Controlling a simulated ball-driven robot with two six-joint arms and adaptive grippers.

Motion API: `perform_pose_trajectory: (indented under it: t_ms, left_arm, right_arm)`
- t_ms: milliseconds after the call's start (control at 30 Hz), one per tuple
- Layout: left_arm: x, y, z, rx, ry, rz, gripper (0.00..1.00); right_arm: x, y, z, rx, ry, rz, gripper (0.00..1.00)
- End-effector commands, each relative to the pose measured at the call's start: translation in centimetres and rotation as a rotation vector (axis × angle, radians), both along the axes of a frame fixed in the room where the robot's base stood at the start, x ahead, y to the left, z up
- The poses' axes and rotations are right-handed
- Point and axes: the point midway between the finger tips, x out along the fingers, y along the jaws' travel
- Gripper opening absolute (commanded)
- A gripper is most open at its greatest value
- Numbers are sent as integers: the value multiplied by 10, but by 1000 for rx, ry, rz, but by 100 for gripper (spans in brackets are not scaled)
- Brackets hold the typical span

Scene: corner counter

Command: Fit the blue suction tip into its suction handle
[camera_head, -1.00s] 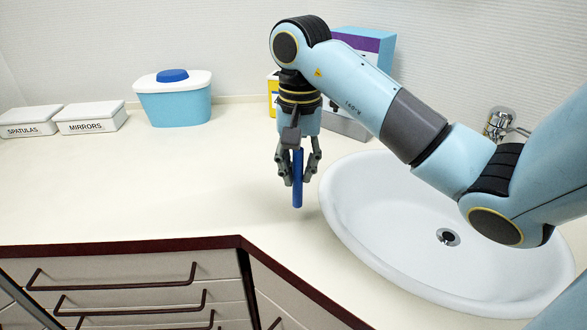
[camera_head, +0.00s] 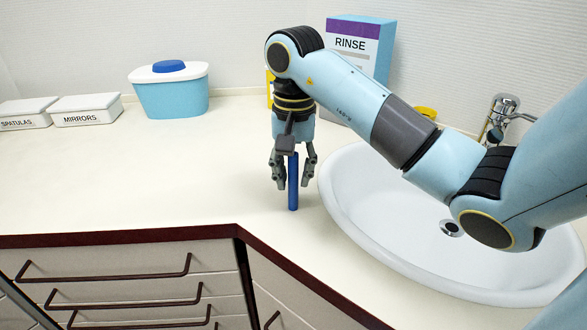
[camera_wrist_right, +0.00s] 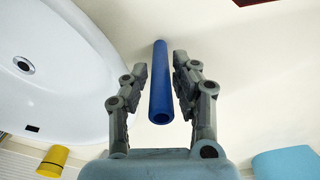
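The blue suction tip (camera_head: 293,182) is a plain blue tube. It is upright between the fingers of my right gripper (camera_head: 292,178), over the counter left of the sink. In the right wrist view the tip (camera_wrist_right: 161,85) points away from the camera, its open near end showing. The fingers of my right gripper (camera_wrist_right: 160,75) lie close along both sides of it, and it moves with them. Whether its lower end touches the counter is unclear. I see no suction handle that I can make out. My left gripper is out of view.
The white sink (camera_head: 400,235) lies right of the gripper, with a tap (camera_head: 500,115) behind. A RINSE box (camera_head: 360,60), a blue tub (camera_head: 170,95) and white SPATULAS (camera_head: 25,112) and MIRRORS (camera_head: 85,110) boxes stand at the back. The left counter (camera_head: 130,185) is clear.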

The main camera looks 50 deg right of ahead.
Motion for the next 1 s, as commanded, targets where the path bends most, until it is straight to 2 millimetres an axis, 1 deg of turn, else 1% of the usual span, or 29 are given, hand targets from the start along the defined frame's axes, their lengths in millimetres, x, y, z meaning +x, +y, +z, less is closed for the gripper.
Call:
perform_pose_trajectory:
  t_ms: [33,67,100,367,500,567,667,1000]
  left_arm:
    - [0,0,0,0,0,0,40]
    - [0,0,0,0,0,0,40]
    - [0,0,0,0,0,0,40]
    - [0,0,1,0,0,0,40]
    - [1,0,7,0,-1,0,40]
    - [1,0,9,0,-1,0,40]
    - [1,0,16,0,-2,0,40]
    - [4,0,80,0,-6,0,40]
  right_arm:
    - [0,0,0,0,0,0,36]
    - [0,0,1,0,0,0,40]
    - [0,0,1,0,0,0,41]
    - [0,0,1,0,0,0,41]
    - [0,0,7,0,0,0,41]
    - [0,0,13,0,-1,0,41]
    - [0,0,30,0,-2,0,41]
    - [-1,0,94,0,0,0,41]
